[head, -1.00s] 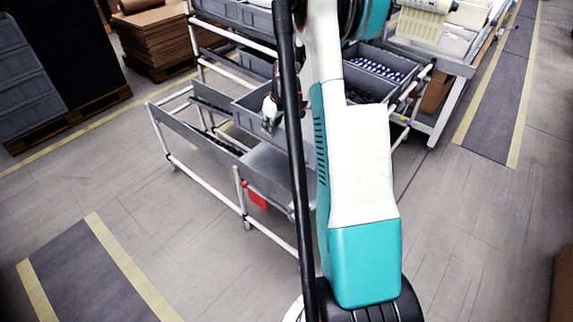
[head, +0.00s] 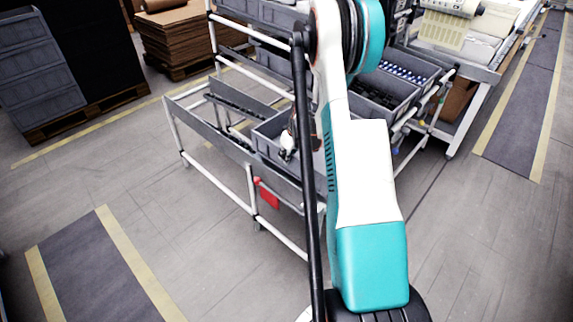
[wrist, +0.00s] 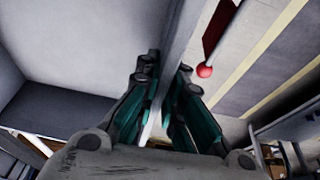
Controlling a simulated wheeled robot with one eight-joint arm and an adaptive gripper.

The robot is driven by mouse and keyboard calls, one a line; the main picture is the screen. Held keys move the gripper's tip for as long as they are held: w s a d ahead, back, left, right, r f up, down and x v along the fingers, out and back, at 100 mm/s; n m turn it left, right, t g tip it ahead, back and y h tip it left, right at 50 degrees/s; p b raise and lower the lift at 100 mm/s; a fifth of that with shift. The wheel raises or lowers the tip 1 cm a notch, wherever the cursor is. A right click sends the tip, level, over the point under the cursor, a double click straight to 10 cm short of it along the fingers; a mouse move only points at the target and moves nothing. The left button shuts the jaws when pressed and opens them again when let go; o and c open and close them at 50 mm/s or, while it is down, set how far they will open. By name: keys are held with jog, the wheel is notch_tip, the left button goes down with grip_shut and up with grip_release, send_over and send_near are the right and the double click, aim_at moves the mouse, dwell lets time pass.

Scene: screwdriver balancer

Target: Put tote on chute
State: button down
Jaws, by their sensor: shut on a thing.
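The grey tote (head: 266,147) shows at the near end of the lower chute (head: 215,128) on the rack, partly hidden behind my arm. It looks low between the chute's side rails; I cannot tell whether it rests on the chute. My gripper (head: 289,146) is at the tote's near side, mostly behind a dark tube of my arm. In the wrist view my gripper (wrist: 165,75) is shut on the tote's wall, with one finger on each side. The tote's pale, empty-looking inside (wrist: 85,45) fills the left of that view.
A red tag (head: 268,195) hangs from the rack's front; its red ball (wrist: 204,71) shows in the wrist view. Other grey bins (head: 375,103) stand on the rack to the right. Stacked cardboard (head: 175,42) stands behind. The floor at the front left is clear.

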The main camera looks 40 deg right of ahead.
notch_tip(320, 180, down, 4)
jog(key=shift+r+b, duration=0.2)
jog(key=shift+b, duration=0.4)
jog(key=c, duration=1.7)
grip_release()
jog(key=p+v, duration=0.4)
jog(key=v, duration=0.8)
